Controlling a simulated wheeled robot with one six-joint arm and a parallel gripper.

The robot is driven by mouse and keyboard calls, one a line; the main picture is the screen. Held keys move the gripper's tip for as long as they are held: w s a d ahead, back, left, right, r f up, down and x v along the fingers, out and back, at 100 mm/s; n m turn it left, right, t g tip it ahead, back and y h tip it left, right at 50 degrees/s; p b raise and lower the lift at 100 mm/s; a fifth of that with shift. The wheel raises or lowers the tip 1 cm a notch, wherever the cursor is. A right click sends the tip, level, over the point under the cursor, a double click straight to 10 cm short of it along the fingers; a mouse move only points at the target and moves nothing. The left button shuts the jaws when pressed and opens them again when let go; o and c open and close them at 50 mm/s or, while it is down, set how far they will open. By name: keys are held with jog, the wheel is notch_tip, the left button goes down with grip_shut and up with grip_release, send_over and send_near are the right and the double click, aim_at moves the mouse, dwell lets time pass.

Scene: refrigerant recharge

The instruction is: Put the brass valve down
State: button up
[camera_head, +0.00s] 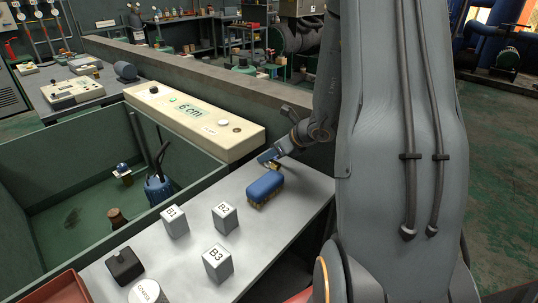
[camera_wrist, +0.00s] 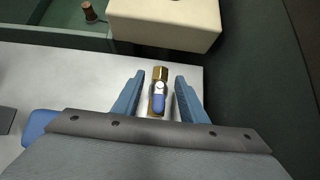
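The brass valve (camera_wrist: 159,91), a brass body with a blue and white handle, sits between the two blue fingers of my gripper (camera_wrist: 158,78). There is a visible gap on each side of it, so the fingers are open around it. It appears to rest on the light grey tabletop (camera_wrist: 75,80). In the head view my gripper (camera_head: 269,158) is low over the far right part of the table, and only a little of the valve (camera_head: 273,166) shows beneath it.
A blue-backed brush (camera_head: 265,187) lies just in front of my gripper. Blocks B1 (camera_head: 174,222), B2 (camera_head: 225,218) and B3 (camera_head: 217,264) stand nearer. A cream display unit (camera_head: 195,122) lies behind. A green-walled basin (camera_head: 60,165) is left, holding a blue tool cup (camera_head: 159,190).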

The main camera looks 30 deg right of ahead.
jog(key=v, duration=1.1)
jog(key=s+a+n+g, duration=0.1)
jog(key=s+a+n, duration=0.1)
jog(key=a+n, duration=0.1)
jog(key=s+a+f+n+g+y, duration=0.1)
jog(key=s+a+n+g, duration=0.1)
jog(key=a+n, duration=0.2)
jog(key=s+a+n+g, duration=0.1)
jog(key=a+n, duration=0.3)
jog(key=a, duration=0.2)
jog(key=shift+s+a+f+y, duration=0.2)
jog(key=shift+s+y, duration=0.1)
jog(key=shift+s, duration=0.1)
jog(key=s+a+n+g+h, duration=0.2)
jog(key=s+n, duration=0.3)
jog(key=n, duration=0.5)
jog(key=s+a+n+g+h, duration=0.2)
jog(key=s+a+n, duration=0.2)
jog(key=n, duration=0.7)
jog(key=shift+s+a+f+h, duration=0.3)
jog(key=shift+s+a+f, duration=0.05)
jog(key=shift+a+f, duration=0.1)
